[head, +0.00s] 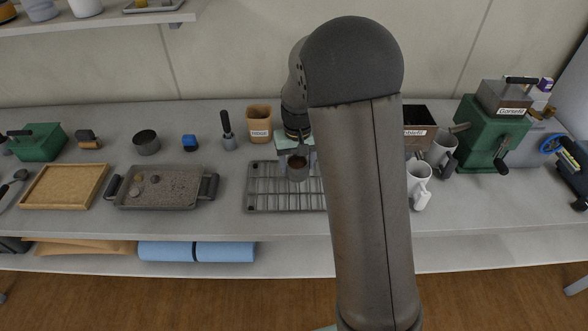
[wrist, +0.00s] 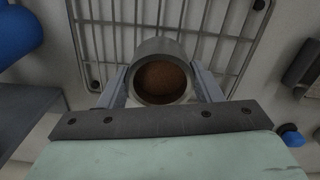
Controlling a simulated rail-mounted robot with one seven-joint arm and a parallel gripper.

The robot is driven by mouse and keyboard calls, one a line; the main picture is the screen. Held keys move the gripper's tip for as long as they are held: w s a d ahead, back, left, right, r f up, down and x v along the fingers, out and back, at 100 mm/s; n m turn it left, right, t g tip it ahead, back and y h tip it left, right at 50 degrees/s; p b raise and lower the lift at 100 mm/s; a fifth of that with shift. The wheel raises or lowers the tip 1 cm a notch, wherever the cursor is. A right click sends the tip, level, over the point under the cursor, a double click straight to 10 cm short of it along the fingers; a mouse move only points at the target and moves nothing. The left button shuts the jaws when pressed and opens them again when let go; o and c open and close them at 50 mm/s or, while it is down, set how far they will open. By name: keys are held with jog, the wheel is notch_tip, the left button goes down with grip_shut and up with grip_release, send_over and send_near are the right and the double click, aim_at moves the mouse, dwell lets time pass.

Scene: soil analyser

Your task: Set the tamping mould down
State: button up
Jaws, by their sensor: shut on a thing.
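The tamping mould is a small grey metal cylinder with brown soil inside. I cannot tell whether the mould's base touches the rack. My arm hides the right part of the rack in the head view.
The rack's left part is clear.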

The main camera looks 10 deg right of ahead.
aim_at(294, 166)
jog(key=f, duration=0.3)
jog(key=shift+w+a+f+p, duration=0.25)
jog(key=shift+a+f+p, duration=0.05)
jog(key=shift+a, duration=0.1)
jog(key=shift+f, duration=0.2)
jog(key=shift+f, duration=0.1)
jog(key=shift+f, duration=0.15)
jog(key=o, duration=1.3)
notch_tip(294, 166, up, 12)
jog(key=shift+r+b, duration=0.1)
jog(key=shift+b, duration=0.6)
jog(key=s+r, duration=0.3)
jog(key=s, duration=1)
jog(key=shift+s, duration=0.3)
jog(key=shift+o, duration=0.5)
jog(key=s+f, duration=0.2)
jog(key=s, duration=1.2)
jog(key=shift+a+f+n+t, duration=0.2)
jog(key=shift+f+n+t, duration=0.1)
